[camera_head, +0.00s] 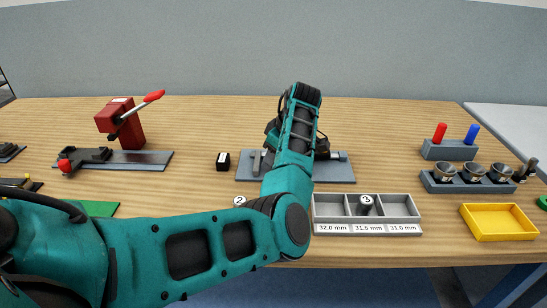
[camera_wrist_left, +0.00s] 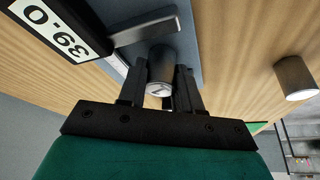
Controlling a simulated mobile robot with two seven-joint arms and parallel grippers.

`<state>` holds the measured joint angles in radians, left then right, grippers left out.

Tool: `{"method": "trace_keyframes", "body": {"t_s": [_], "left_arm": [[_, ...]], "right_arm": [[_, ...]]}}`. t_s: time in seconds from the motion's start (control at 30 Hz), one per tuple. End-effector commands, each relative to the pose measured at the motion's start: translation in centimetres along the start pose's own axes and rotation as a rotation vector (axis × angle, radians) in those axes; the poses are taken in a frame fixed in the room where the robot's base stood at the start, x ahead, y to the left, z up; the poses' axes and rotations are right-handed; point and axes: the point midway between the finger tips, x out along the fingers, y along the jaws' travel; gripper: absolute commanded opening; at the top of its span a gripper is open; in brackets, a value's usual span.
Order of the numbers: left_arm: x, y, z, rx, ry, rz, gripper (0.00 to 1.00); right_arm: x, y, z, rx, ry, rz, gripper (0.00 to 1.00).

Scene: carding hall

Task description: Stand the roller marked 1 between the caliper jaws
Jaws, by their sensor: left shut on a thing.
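My left gripper (camera_wrist_left: 160,88) is shut on a grey roller (camera_wrist_left: 161,66); a dark mark shows on its end, partly hidden, and I take it for roller 1. The roller is over the caliper's blue-grey plate, close to a grey jaw (camera_wrist_left: 145,35). I cannot tell whether it touches the plate or is between both jaws. The caliper's display (camera_wrist_left: 60,28) reads 39.0. In the head view my left arm covers the gripper and much of the caliper; its plate (camera_head: 334,174) and one jaw (camera_head: 257,161) show. My right gripper is not in view.
Roller 2 (camera_head: 240,201) stands left of my forearm. Roller 3 (camera_head: 366,206) is in the middle compartment of the grey tray (camera_head: 412,216). A red press (camera_head: 122,125) and yellow tray (camera_head: 500,234) stand farther off.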

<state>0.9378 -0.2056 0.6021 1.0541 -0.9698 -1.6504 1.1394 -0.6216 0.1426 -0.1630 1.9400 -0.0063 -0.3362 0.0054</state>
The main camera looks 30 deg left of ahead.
Motion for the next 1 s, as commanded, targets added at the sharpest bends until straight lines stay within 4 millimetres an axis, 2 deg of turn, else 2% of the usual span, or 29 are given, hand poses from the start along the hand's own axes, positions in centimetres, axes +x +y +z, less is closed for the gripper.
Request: {"method": "trace_keyframes", "body": {"t_s": [0.2, 0.23, 0.33, 0.57, 0.67, 0.77, 1.0], "left_arm": [[0.2, 0.0, 0.1, 0.0, 0.001, 0.0, 0.0], [0.3, 0.0, 0.1, 0.0, 0.0, 0.0, 0.35], [0.3, 0.0, 0.1, 0.0, 0.0, -0.001, 0.44], [0.2, 0.0, 0.1, 0.0, 0.0, 0.0, 0.44], [-0.5, 0.1, -0.1, 0.0, 0.0, 0.002, 0.44], [-2.0, 0.1, -0.1, 0.0, 0.0, 0.004, 0.44], [-7.3, 0.1, -0.1, -0.001, 0.001, 0.004, 0.44]], "right_arm": [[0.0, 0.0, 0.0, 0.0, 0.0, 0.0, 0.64], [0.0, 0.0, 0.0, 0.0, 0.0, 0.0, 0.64], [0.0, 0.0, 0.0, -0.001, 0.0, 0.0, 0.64], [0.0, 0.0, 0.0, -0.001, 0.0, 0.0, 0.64], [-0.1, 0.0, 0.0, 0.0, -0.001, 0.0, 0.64], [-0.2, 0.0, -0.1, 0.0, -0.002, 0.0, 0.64], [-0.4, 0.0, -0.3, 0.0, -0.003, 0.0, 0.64]]}}
